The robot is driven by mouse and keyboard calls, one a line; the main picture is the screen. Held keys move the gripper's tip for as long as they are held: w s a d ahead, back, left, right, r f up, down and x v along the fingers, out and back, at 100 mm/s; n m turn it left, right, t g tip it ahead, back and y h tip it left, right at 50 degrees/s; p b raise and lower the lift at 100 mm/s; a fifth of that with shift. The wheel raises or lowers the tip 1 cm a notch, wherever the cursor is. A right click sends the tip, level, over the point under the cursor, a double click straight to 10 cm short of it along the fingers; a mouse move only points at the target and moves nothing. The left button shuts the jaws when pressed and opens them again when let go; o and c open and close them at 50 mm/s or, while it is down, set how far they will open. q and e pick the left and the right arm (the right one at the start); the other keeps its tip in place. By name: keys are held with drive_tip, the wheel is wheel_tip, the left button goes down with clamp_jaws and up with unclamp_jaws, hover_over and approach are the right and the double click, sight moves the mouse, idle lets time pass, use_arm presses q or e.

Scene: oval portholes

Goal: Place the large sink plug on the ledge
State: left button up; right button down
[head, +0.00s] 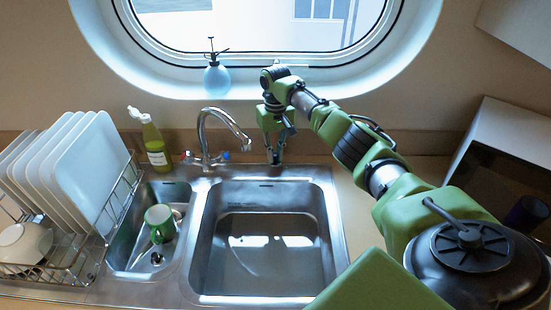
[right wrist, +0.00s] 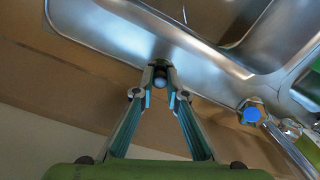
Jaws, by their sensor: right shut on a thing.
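My right gripper (head: 275,158) points down at the back rim of the large sink basin (head: 265,240). In the right wrist view my right gripper (right wrist: 160,88) has its fingertips closed around a small dark, rounded piece, which I take to be the large sink plug (right wrist: 160,72). The fingers hide most of it, and it sits close to the steel rim. The pale window ledge (head: 165,105) runs below the oval porthole, behind the sink. My left gripper is not in view.
A blue spray bottle (head: 216,78) stands on the ledge. The curved faucet (head: 203,140) is left of my right gripper. A green bottle (head: 154,147), dish rack with plates (head: 85,170) and small basin with a green mug (head: 160,222) are further left. The ledge left of the spray bottle is clear.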

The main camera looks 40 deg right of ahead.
sight(275, 154)
wheel_tip(275, 154, down, 2)
drive_tip(key=shift+f+p, duration=0.1)
drive_tip(key=shift+p, duration=0.25)
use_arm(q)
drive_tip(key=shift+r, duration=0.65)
use_arm(e)
drive_tip(key=shift+f, duration=0.2)
drive_tip(key=shift+s+f, duration=0.1)
drive_tip(key=shift+f, duration=0.1)
drive_tip(key=c, duration=2)
unclamp_jaws()
wheel_tip(275, 154, up, 11)
drive_tip(key=b, duration=0.3)
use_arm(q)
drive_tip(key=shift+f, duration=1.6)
use_arm(e)
drive_tip(key=shift+r, duration=0.75)
drive_tip(key=shift+f, duration=0.1)
